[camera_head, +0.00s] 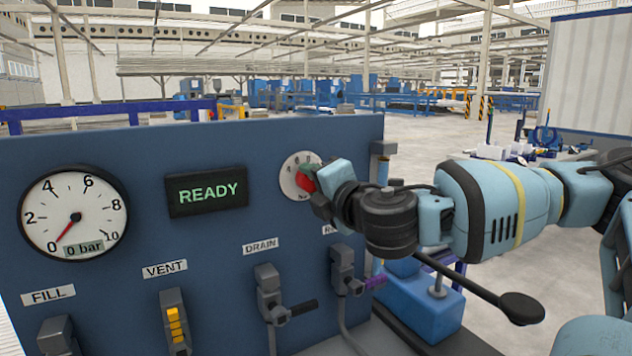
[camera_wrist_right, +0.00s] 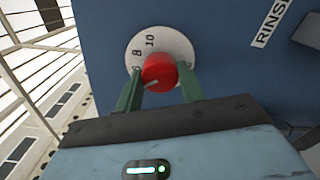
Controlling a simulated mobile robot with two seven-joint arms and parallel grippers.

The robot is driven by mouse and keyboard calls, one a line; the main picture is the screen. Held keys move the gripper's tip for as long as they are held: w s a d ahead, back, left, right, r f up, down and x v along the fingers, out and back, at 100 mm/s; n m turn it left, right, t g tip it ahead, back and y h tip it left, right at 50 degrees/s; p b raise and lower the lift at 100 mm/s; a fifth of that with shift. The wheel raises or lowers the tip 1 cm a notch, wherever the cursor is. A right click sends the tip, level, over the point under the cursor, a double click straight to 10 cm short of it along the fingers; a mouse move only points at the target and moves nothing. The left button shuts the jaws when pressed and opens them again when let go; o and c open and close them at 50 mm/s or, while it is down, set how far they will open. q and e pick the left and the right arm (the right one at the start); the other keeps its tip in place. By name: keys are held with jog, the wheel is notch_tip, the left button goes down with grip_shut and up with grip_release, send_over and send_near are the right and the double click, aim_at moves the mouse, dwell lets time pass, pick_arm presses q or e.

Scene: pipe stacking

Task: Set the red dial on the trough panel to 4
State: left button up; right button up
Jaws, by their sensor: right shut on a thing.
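The red dial (camera_head: 305,180) sits on a round white scale plate (camera_head: 289,184) at the upper right of the blue trough panel (camera_head: 140,150). My right gripper (camera_head: 318,190) reaches it from the right and is shut on it. In the right wrist view the red dial (camera_wrist_right: 158,72) is between the two green fingers of the gripper (camera_wrist_right: 160,84). The white scale plate (camera_wrist_right: 160,42) shows 8 and 10 above the dial; other numbers are partly hidden. A pale mark shows on the dial's lower part, but I cannot tell its setting. My left gripper is not in view.
A gauge (camera_head: 72,213) reads 0 bar, and a display (camera_head: 206,190) reads READY. Levers stand below: FILL (camera_head: 57,338), VENT (camera_head: 175,320), DRAIN (camera_head: 270,295) and one with a purple handle (camera_head: 345,272) below my right gripper. Open floor lies beyond the panel.

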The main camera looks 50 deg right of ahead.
jog(key=shift+r+n, duration=0.1)
jog(key=shift+n, duration=2.2)
jog(key=shift+d, duration=0.1)
jog(key=o, duration=1)
jog(key=shift+c, duration=0.2)
